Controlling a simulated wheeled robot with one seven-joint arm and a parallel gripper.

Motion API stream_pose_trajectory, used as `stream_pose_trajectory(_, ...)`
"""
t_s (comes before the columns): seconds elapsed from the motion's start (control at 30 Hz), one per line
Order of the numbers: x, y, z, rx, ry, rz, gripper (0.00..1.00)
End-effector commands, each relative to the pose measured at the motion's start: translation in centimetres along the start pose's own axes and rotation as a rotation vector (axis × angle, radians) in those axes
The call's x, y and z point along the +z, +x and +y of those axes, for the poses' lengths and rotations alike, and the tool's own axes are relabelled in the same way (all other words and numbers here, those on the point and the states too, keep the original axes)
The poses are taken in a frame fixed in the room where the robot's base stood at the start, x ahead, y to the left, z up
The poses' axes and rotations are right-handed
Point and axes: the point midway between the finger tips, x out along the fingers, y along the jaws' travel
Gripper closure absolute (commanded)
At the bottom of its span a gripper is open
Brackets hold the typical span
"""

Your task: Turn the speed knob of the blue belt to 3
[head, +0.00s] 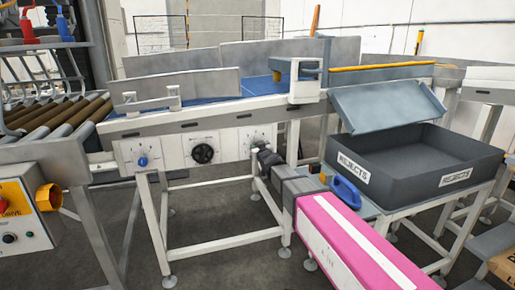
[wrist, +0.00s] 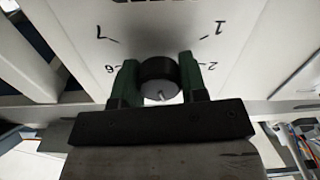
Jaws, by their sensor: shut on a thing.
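The blue belt (head: 212,100) runs along the conveyor in the head view. Below it is a white control panel (head: 172,156) with a blue knob (head: 142,161), a black knob (head: 203,152) and a third dial at its right end. My gripper (head: 262,150) is at that right dial and hides most of its knob. In the wrist view my gripper (wrist: 157,80) is shut on a dark round knob (wrist: 158,70), one finger on each side. Upside-down dial numbers 7, 6, 1 and 2 show around it; the others are hidden. I cannot tell clearly where its pointer points.
A black rejects bin (head: 430,160) stands on a frame to the right, with a grey chute (head: 385,105) above it. A roller conveyor (head: 45,115) and a yellow-fronted control box (head: 20,210) are at the left. The floor below the panel is open between the conveyor legs.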

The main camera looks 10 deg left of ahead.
Motion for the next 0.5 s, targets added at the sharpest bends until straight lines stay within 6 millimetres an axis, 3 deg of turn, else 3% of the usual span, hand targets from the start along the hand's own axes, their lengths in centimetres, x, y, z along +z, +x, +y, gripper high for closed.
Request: stream_pose_trajectory(0.5,0.00,-0.02,-0.12,0.000,-0.372,0.001,0.84)
